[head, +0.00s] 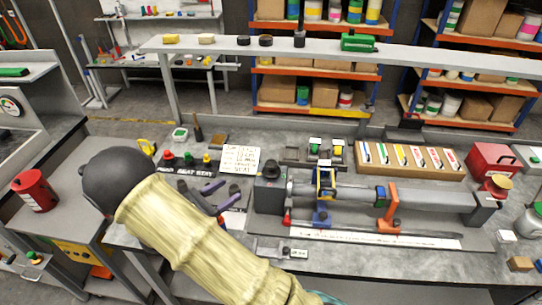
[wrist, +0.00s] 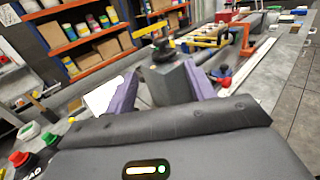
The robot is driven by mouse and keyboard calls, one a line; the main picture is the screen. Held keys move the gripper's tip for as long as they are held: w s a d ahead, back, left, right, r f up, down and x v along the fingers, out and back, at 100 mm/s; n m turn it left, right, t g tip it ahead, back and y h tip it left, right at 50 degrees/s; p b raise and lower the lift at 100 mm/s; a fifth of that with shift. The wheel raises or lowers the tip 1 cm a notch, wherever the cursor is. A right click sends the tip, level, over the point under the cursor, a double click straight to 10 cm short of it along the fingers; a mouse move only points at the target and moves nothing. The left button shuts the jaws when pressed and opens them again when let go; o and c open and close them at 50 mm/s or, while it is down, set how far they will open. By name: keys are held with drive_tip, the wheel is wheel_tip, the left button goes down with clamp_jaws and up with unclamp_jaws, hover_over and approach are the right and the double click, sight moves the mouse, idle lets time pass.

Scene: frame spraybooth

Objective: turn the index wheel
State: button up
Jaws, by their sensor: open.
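The index wheel appears to be the dark round knob (head: 269,168) on top of a grey block at the left end of the long bench fixture (head: 430,197). In the wrist view the black knob (wrist: 163,48) has yellow parts near it and stands above the grey block (wrist: 168,82). My gripper (head: 226,202) has purple fingers and is open and empty, just left of the block in the head view. In the wrist view my gripper (wrist: 161,68) shows its fingers spread, with the block and knob between them in the picture. Contact cannot be told.
A white instruction sheet (head: 240,159) and coloured push buttons (head: 187,160) lie left of the fixture. An orange bracket (head: 388,205) and a blue clamp (head: 321,217) stand along it. A wooden tray (head: 409,160) is behind. A grey beam (head: 330,47) spans the back.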

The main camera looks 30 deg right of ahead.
sight(268, 167)
drive_tip(key=shift+w+d, duration=0.1)
drive_tip(key=shift+d, duration=0.05)
drive_tip(key=p+x, duration=0.5)
drive_tip(key=x, duration=1.2)
drive_tip(key=shift+d+f+p, duration=0.15)
drive_tip(key=shift+d+p, duration=0.05)
drive_tip(key=shift+p, duration=0.1)
drive_tip(key=c, duration=0.9)
drive_tip(key=shift+c, duration=0.2)
drive_tip(key=shift+n+t+y+b, duration=0.9)
drive_tip(key=shift+n+t, duration=0.6)
drive_tip(key=shift+t, duration=0.6)
